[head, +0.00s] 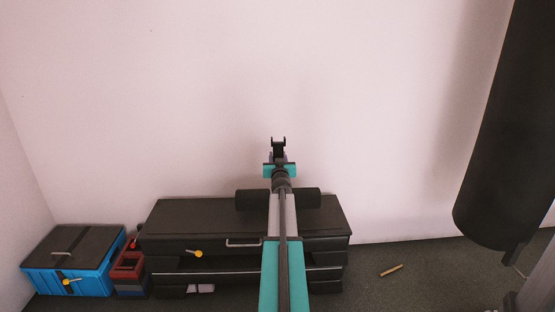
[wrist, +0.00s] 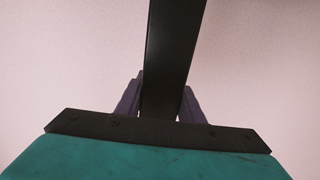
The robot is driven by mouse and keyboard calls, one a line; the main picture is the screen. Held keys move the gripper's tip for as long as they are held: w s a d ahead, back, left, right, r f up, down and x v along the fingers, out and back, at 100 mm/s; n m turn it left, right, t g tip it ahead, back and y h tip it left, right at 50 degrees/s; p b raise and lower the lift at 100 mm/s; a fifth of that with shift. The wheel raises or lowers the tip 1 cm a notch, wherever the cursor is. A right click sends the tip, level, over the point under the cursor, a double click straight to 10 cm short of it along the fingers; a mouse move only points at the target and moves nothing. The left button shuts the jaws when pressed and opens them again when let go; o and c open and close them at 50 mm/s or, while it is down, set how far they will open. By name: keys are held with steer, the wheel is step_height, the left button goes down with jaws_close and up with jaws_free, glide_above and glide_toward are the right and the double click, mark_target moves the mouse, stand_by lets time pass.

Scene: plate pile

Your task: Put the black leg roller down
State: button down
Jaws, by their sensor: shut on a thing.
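My gripper (head: 279,158) is at the far end of my outstretched arm, in front of the pale wall and above the black cabinet. In the wrist view my gripper (wrist: 160,100) has its two fingers on either side of a dark flat bar, shut on it. This bar is part of the black leg roller (wrist: 175,45). In the head view a thick black padded cylinder of the leg roller (head: 252,200) shows on both sides of my arm. My arm hides its middle and the join to the bar. I cannot tell whether the cylinder touches the cabinet top.
The black cabinet (head: 180,220) has a flat top and drawers. A blue box with a dark lid (head: 85,277) and a red container (head: 128,268) stand left of it. A black punching bag (head: 500,130) hangs at right. A small tan stick (head: 391,270) lies on the floor.

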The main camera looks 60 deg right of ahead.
steer(key=shift+r, duration=0.2)
steer(key=shift+f+b, duration=1.65)
steer(key=shift+b, duration=0.1)
steer(key=shift+f, duration=0.1)
steer(key=c, duration=1.2)
jaws_free()
steer(key=shift+f, duration=0.2)
steer(key=shift+a+r, duration=0.1)
steer(key=p+v, duration=0.1)
steer(key=v, duration=1.1)
steer(key=shift+r, duration=0.1)
